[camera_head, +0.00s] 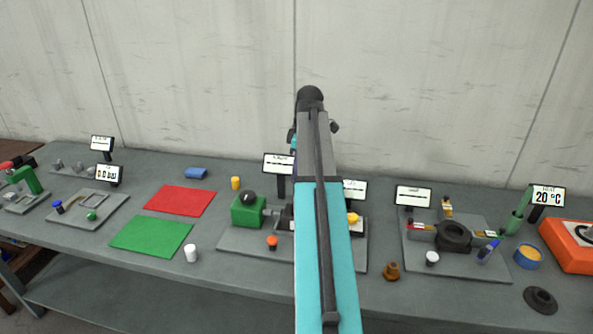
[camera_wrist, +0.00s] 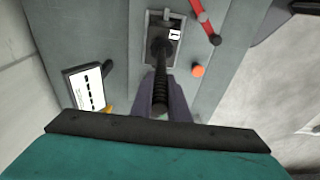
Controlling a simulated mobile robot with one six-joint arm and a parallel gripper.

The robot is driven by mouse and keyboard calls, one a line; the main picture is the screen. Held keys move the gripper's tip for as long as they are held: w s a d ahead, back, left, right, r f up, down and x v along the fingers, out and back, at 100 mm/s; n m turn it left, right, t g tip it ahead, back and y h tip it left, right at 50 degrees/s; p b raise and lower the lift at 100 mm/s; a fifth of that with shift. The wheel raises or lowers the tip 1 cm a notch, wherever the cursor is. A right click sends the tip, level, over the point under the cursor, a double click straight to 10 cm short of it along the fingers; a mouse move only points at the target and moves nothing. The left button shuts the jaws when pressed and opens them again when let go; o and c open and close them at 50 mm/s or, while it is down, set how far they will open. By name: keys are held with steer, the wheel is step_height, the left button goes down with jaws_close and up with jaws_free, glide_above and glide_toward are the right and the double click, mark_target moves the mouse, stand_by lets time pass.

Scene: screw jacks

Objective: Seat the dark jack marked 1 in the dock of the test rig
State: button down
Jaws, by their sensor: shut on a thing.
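The dark jack (camera_wrist: 160,92) shows in the wrist view, with a ribbed screw pointing towards the camera and a white tag marked 1 on its base. My gripper (camera_wrist: 161,84) is shut on the screw, its two fingers either side of it. The base lies within the light rectangular outline of the dock (camera_wrist: 151,22). I cannot tell whether it rests fully down. In the head view my arm hides the jack, the gripper and the dock. The test rig plate (camera_head: 235,242) shows on both sides of the arm, with a green block (camera_head: 247,213) at its left.
An orange button (camera_wrist: 198,70) and a red bar (camera_wrist: 203,18) with a black end are close to the dock. A display (camera_wrist: 88,88) stands on the other side.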

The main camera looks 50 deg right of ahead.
steer(key=shift+r, duration=0.15)
steer(key=c, duration=2)
jaws_free()
steer(key=shift+f, duration=0.2)
steer(key=o, duration=0.3)
steer(key=shift+s+a+r, duration=0.1)
steer(key=shift+r, duration=0.1)
steer(key=r, duration=0.4)
steer(key=s+r+b, duration=0.1)
steer(key=r, duration=0.3)
steer(key=d+r, duration=0.1)
steer(key=r, duration=0.2)
steer(key=shift+s+r, duration=0.25)
steer(key=shift+r, duration=0.15)
steer(key=shift+f, duration=0.1)
